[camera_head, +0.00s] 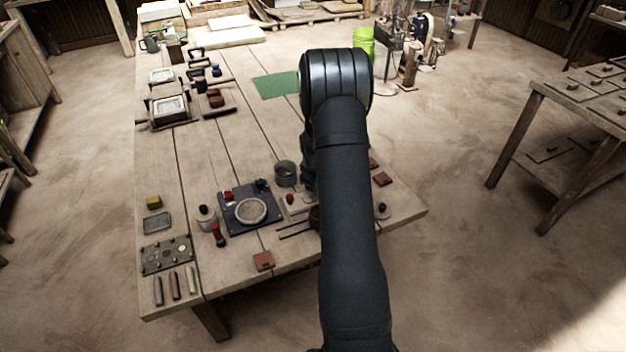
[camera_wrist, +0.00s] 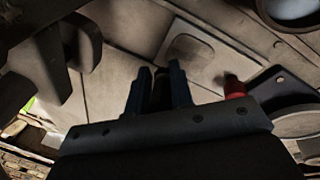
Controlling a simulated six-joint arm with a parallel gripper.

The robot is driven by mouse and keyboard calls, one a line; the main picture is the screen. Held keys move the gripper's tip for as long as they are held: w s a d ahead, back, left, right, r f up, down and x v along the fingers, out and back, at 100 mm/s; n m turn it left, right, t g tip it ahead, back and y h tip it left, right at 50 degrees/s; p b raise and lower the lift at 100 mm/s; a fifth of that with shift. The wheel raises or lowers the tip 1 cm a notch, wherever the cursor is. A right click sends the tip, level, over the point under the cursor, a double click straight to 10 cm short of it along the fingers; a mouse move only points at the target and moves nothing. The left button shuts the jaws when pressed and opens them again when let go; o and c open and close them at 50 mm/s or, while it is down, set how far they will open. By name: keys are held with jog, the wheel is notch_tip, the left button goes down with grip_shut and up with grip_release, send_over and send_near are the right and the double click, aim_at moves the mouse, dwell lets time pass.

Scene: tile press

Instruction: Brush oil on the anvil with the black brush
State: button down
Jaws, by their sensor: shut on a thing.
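In the wrist view my gripper (camera_wrist: 158,90) is shut on a narrow dark thing between its two fingers. It looks like the black brush, but little of it shows. In the head view my own arm hides the gripper. A pale round disc (camera_head: 250,211) lies on a dark square plate near the table's front; it may be the anvil, which I cannot confirm. In the wrist view part of a round pale disc (camera_wrist: 304,124) with dark metal beside it shows at the right, apart from the fingers. I cannot make out any oil.
A red-topped piece (camera_wrist: 233,86) is close to the right of my fingers. In the head view a dark round tin (camera_head: 286,173), a pale cup (camera_head: 206,216) and a red-handled tool (camera_head: 218,235) stand around the dark plate. A green mat (camera_head: 276,85) lies farther back. The table's middle is mostly clear.

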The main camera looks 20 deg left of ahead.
jog(key=shift+s+d+f, duration=0.3)
jog(key=shift+s+d, duration=0.15)
jog(key=shift+s, duration=0.05)
jog(key=shift+s+d+r, duration=0.3)
jog(key=shift+r, duration=0.05)
jog(key=shift+s+d, duration=0.25)
jog(key=shift+s, duration=0.05)
jog(key=shift+s+d, duration=0.2)
jog(key=shift+d, duration=0.05)
jog(key=shift+s+a, duration=0.1)
jog(key=shift+s, duration=0.15)
jog(key=shift+a+f, duration=0.1)
jog(key=shift+a, duration=0.25)
jog(key=shift+w+a, duration=1.05)
jog(key=shift+w, duration=0.15)
jog(key=shift+w+a+f, duration=0.2)
jog(key=shift+w+a, duration=0.35)
jog(key=shift+w+a+f, duration=0.2)
jog(key=shift+w+a, duration=0.3)
jog(key=shift+s+d+f, duration=0.35)
jog(key=shift+s+d, duration=0.4)
jog(key=shift+s+d+r, duration=0.3)
jog(key=shift+s+d, duration=0.3)
jog(key=shift+s+d+r, duration=0.3)
jog(key=shift+s+d, duration=0.25)
jog(key=shift+s, duration=0.05)
jog(key=shift+s+d, duration=0.45)
notch_tip(320, 180, up, 9)
jog(key=shift+f, duration=0.15)
